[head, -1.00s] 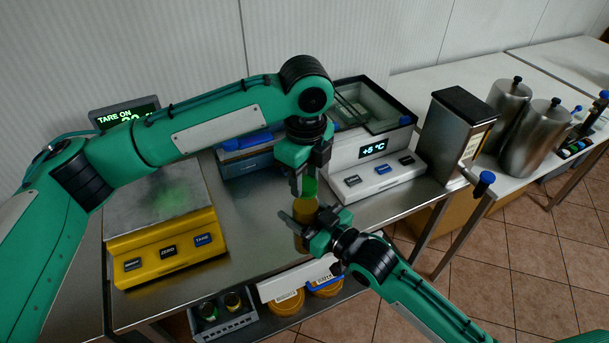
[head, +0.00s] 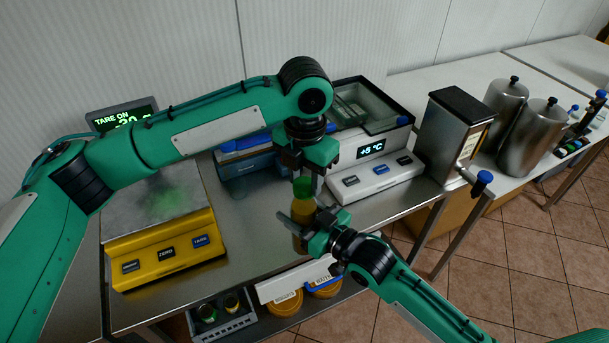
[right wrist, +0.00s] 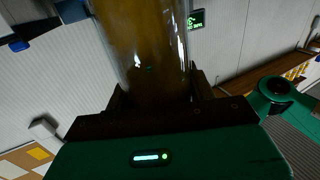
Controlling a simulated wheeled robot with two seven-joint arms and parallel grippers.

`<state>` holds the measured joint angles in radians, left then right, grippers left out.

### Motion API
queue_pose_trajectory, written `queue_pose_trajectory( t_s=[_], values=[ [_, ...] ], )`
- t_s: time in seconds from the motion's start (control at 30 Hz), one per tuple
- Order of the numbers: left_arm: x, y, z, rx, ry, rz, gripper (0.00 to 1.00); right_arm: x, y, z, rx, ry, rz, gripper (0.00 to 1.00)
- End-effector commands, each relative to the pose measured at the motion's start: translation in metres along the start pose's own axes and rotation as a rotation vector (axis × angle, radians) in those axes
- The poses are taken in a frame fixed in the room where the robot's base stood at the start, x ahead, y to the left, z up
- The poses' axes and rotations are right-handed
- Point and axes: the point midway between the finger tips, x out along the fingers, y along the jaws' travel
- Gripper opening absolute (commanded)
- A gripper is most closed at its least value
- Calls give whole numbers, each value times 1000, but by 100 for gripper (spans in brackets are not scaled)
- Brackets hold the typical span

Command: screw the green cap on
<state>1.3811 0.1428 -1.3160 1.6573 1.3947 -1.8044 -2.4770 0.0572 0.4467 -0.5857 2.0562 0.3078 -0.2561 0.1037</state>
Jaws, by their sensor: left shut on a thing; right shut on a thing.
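The green cap (head: 303,186) is at the top of an upright clear bottle with amber-brown contents (head: 302,213). My left gripper (head: 307,178) comes down from above and is shut on the cap. My right gripper (head: 298,226) is shut around the bottle's body from the right side, below the cap. The bottle also fills the upper middle of the right wrist view (right wrist: 150,55), between the right gripper's jaws (right wrist: 158,95). Whether the cap's thread is engaged cannot be seen.
A yellow scale (head: 165,245) stands left on the steel table and a white cooled unit (head: 375,175) stands behind right. A steel dispenser (head: 452,135) is farther right. A grey crate (head: 225,322) and orange-lidded tubs (head: 285,303) sit below.

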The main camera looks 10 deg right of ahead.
Motion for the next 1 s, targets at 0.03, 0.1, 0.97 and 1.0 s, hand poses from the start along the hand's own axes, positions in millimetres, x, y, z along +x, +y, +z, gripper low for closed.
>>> queue_pose_trajectory(
  t_s=[0.03, 0.1, 0.97, 1.0],
  values=[
    [-1, 2, 1, 68, -3, 4, 17, 0, -1, -1, -1, 2, -2, 0],
    [-1, 2, 1, 170, -3, 3, 17, 0, -1, -1, -1, 2, -2, 0],
    [0, 0, 0, 397, -2, 0, 59, 0, -1, -1, -1, 3, -2, 0],
    [0, 0, 0, 397, -2, -1, 59, 0, -1, -1, -1, 3, -2, 0]
  ],
)
